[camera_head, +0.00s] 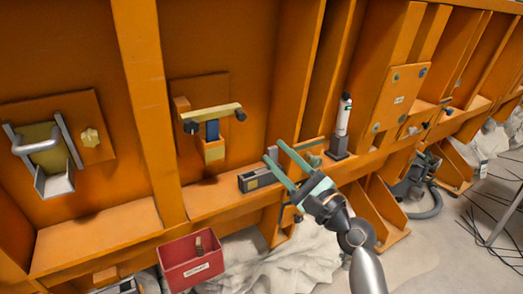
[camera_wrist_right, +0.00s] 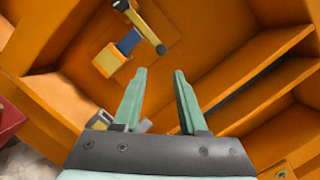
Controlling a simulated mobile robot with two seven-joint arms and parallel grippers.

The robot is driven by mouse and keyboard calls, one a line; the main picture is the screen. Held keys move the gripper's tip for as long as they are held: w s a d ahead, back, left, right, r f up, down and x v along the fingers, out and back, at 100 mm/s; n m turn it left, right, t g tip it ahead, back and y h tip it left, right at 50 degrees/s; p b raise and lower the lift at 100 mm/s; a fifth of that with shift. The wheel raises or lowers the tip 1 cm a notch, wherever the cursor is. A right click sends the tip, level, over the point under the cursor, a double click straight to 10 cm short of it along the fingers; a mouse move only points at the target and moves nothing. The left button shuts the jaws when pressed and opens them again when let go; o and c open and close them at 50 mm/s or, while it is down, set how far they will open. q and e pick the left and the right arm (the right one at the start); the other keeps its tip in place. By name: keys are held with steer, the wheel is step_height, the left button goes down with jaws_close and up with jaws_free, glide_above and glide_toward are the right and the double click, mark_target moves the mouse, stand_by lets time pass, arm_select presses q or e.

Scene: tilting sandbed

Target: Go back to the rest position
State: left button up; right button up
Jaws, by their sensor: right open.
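My right gripper (camera_head: 274,164) reaches in from the lower right in the head view, in front of the orange frame's ledge. Its two green fingers are apart with nothing between them. The right wrist view also shows the open fingers (camera_wrist_right: 151,100). A yellow T-shaped handle on a blue block (camera_head: 211,118) is on the panel to the left of the gripper; it also shows beyond the fingers in the right wrist view (camera_wrist_right: 130,40). A small grey box (camera_head: 256,179) sits on the ledge just left of the fingers. My left gripper is not in view.
A red bin (camera_head: 190,264) hangs at the lower front. A white cylinder on a dark base (camera_head: 342,120) stands on the ledge to the right. A metal bracket with a handle (camera_head: 42,160) is at far left. A hose (camera_head: 428,205) and dark cables (camera_head: 490,230) lie at right.

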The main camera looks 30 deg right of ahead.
steer(key=s+a+f+n+g+h+p, duration=0.1)
steer(key=s+a+f+n+g+p, duration=0.15)
steer(key=f+n, duration=0.55)
steer(key=s+a+f+n+g+p, duration=0.1)
steer(key=a+f+n+g, duration=0.25)
steer(key=f, duration=0.85)
steer(key=s+a+f+n+g+p, duration=0.1)
steer(key=s+a+f+n+g, duration=0.2)
steer(key=s+f+n, duration=0.4)
steer(key=s+a+f+n+g+p, duration=0.2)
steer(key=s+a+f+n+g, duration=0.1)
steer(key=s+f+n, duration=0.5)
steer(key=s+a+f, duration=0.1)
steer(key=s, duration=0.2)
steer(key=shift+f+h, duration=0.3)
steer(key=shift+h, duration=0.1)
steer(key=shift+w, duration=0.1)
